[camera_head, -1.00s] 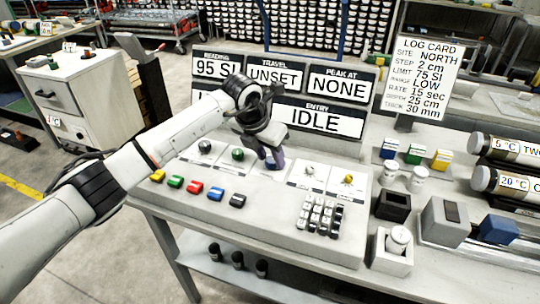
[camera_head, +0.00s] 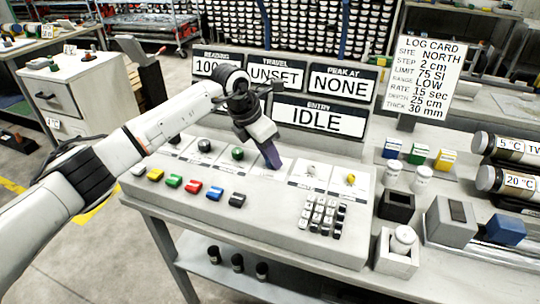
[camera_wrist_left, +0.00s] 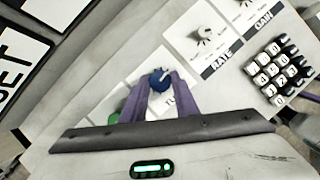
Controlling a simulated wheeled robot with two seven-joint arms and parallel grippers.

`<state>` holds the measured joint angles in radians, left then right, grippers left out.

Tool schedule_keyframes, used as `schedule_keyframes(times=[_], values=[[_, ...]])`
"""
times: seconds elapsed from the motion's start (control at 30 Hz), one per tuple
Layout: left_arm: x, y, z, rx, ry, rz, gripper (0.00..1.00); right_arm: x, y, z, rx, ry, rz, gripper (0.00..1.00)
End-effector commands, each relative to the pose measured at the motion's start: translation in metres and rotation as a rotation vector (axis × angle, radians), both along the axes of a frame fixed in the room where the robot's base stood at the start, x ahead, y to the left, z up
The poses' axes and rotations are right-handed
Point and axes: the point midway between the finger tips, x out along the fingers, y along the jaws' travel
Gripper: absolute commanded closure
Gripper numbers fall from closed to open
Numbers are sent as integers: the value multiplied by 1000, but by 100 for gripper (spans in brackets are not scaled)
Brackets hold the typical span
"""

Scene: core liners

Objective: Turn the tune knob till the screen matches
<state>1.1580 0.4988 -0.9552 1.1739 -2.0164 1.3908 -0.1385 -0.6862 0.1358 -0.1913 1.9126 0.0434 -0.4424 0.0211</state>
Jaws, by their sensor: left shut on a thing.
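The blue tune knob (camera_wrist_left: 159,80) sits on the console panel, its label partly covered and starting "TU". My left gripper (camera_head: 273,161) reaches down to it, and in the left wrist view its purple fingers are shut on the knob from both sides. In the head view the fingers hide the knob. The reading screen (camera_head: 207,67) shows "100", the rest hidden behind my left arm. The travel screen (camera_head: 274,75) reads UNSET, the peak screen (camera_head: 343,84) NONE and the entry screen (camera_head: 320,117) IDLE. The log card (camera_head: 431,75) gives a limit of 75 SI. My right gripper is out of view.
A green knob (camera_head: 238,154) is left of the tune knob; the rate knob (camera_head: 312,170) and the yellow gain knob (camera_head: 350,180) are to its right. Coloured buttons (camera_head: 194,188) and a keypad (camera_head: 323,215) lie along the front. White jars and blocks stand at right.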

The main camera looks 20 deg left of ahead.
Motion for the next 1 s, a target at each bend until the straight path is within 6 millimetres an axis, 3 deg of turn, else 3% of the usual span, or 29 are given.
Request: schedule_keyframes(times=[0.03,0.07,0.17,0.57,1.0], values=[[0,0,0,-1,-1,1,95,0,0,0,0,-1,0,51],[0,0,0,0,-1,1,71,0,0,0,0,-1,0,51],[0,0,0,0,-1,1,54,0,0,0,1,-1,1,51],[-1,2,8,0,-4,2,54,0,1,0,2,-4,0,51],[-25,20,80,1,-4,2,54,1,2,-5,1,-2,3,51]])
